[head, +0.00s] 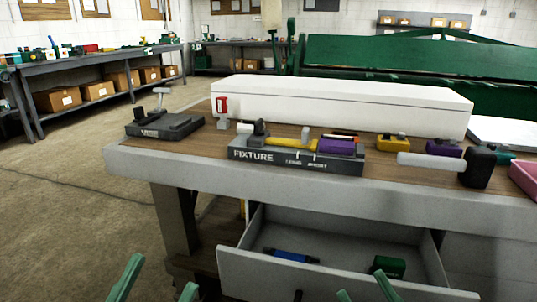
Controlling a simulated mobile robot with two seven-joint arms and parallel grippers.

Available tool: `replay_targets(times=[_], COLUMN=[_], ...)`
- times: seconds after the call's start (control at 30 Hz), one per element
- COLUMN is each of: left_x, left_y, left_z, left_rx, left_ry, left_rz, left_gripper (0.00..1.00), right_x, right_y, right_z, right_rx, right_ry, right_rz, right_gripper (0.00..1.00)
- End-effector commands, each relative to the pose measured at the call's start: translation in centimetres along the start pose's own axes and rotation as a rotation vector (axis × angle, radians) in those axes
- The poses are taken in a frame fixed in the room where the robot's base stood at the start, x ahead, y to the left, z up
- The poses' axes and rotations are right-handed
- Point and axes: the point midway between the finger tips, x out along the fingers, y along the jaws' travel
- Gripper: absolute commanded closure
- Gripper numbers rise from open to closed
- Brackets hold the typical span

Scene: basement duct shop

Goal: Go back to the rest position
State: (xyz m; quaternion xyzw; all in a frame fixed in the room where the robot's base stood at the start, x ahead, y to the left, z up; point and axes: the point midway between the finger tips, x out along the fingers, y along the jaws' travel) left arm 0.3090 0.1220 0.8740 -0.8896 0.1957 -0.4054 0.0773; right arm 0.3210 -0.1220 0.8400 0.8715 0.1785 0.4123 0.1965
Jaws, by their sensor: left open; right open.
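My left gripper (161,274) shows at the bottom edge, left of the open drawer, as two green fingers spread apart with nothing between them. My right gripper (362,284) shows at the bottom edge in front of the drawer, its two green fingertips also apart and empty. Both are low in the picture, below the workbench top (140,160). The rest of both grippers is out of view.
The grey drawer (335,284) under the bench is open, holding a blue tool (291,256) and a green box (388,266). On the bench are a fixture (295,160), a vise (165,127), a mallet (474,167) and a long white box (340,102).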

Motion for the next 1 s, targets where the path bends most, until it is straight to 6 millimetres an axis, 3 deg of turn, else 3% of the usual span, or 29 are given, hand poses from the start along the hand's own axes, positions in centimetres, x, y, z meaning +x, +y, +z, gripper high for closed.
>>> replay_targets(times=[0.1,0.13,0.57,0.77,1.0], left_x=[0.0,0.4,2.0,0.5,-3.8], left_y=[0.0,-0.2,-2.2,-2.8,-2.2], left_z=[0.0,-0.1,5.2,8.1,9.6], left_rx=[0.000,-0.003,-0.083,-0.150,-0.240], left_ry=[0.000,-0.015,-0.415,-0.702,-1.052], left_rz=[0.000,-0.001,-0.046,-0.074,-0.100], left_gripper=[0.30,0.30,0.30,0.30,0.30], right_x=[1.6,2.1,3.6,2.1,-2.1], right_y=[1.6,2.0,2.6,2.4,1.2], right_z=[-3.2,-3.3,2.6,5.5,7.0], right_rx=[0.232,0.257,0.330,0.399,0.489], right_ry=[0.028,0.011,-0.394,-0.681,-1.032], right_rz=[0.078,0.081,0.069,0.060,0.040], right_gripper=[0.53,0.53,0.53,0.53,0.53])
